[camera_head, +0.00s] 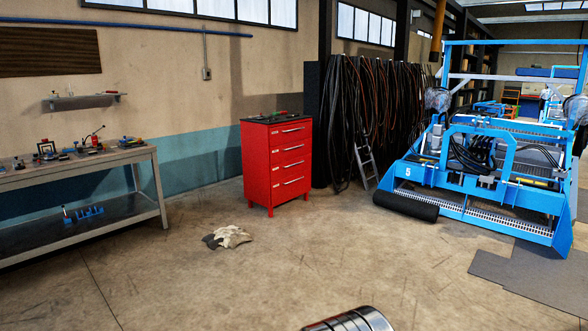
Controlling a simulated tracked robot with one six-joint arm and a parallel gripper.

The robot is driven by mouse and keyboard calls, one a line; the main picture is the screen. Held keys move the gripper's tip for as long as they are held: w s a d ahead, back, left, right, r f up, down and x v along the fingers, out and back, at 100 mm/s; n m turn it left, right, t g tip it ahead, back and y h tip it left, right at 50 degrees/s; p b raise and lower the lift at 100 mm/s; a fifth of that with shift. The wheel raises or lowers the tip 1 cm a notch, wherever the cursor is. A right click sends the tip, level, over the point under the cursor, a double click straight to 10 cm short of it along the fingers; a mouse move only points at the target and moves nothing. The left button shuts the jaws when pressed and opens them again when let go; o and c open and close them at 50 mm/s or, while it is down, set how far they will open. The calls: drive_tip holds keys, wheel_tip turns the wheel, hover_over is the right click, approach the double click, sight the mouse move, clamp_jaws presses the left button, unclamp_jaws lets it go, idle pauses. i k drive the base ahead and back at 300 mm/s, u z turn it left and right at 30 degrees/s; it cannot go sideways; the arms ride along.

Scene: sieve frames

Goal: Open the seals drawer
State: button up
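A red drawer cabinet (256,170) stands on short legs against the far wall, near the middle of the view. Its front faces right and holds several drawers (290,165), stacked, each with a pale bar handle. All the drawers look shut. Small pale labels sit on the drawer fronts, but they are too small to read, so I cannot tell which drawer is the seals drawer. A few small tools lie on its dark top. A rounded metal part at the bottom edge may be mine. My gripper's fingers do not show.
A workbench (80,165) with tools stands at the left. Crumpled pale cloth (229,237) lies on the floor before the cabinet. Hanging hoses (355,115) and a stepladder (365,160) are right of it. A large blue machine (480,170) fills the right. Floor between is mostly clear.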

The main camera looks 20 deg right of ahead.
sight(281, 170)
drive_tip(key=z, duration=0.55)
drive_tip(key=k, duration=1.3)
drive_tip(key=z, duration=0.8)
drive_tip(key=i, duration=3.85)
drive_tip(key=z, duration=0.05)
